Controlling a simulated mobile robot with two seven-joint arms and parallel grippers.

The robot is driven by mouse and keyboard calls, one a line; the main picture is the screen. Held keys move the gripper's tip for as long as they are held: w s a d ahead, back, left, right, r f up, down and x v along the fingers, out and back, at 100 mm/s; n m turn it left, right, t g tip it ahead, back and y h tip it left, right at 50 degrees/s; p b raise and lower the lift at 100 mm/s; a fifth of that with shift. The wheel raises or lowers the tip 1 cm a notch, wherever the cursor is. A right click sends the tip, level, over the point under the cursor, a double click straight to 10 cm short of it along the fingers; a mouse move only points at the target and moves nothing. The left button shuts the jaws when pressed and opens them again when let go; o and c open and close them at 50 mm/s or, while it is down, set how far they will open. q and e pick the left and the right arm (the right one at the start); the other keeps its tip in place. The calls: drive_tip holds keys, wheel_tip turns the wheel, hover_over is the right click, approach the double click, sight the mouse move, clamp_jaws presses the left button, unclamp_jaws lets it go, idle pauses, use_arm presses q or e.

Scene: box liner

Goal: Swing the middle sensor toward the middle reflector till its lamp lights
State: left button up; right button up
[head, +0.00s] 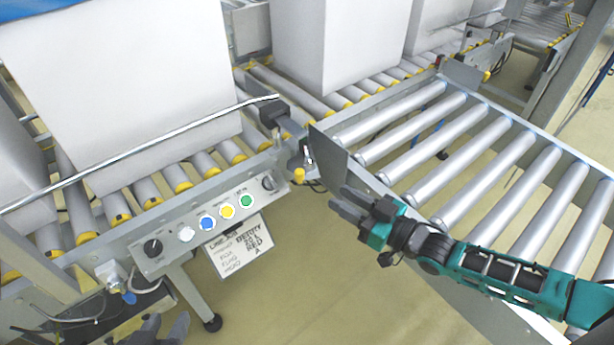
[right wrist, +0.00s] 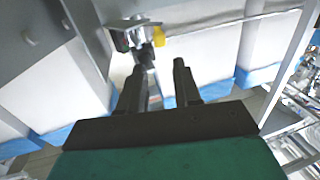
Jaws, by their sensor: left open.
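A small sensor on a bracket (head: 306,158), with a yellow knob (head: 299,175) below it, sits at the corner of the conveyor frame; it appears to be the middle one. In the right wrist view the sensor (right wrist: 138,34) and yellow knob (right wrist: 158,37) are just beyond the fingertips. My right gripper (head: 338,202) is open and empty, a little right of and below the sensor, apart from it in the head view; it also shows in the right wrist view (right wrist: 160,68). I cannot make out the reflector or a lit lamp.
A control panel with coloured buttons (head: 208,223) and a hanging label (head: 240,250) is at left. Large white boxes (head: 130,90) stand on rollers behind a metal rail (head: 140,150). A roller conveyor (head: 480,165) lies right. Open floor (head: 290,290) is below.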

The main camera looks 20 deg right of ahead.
drive_tip(key=b+x, duration=0.2)
drive_tip(key=x, duration=0.8)
drive_tip(key=shift+w+a, duration=0.2)
drive_tip(key=shift+w, duration=0.1)
drive_tip(key=shift+c, duration=0.3)
clamp_jaws()
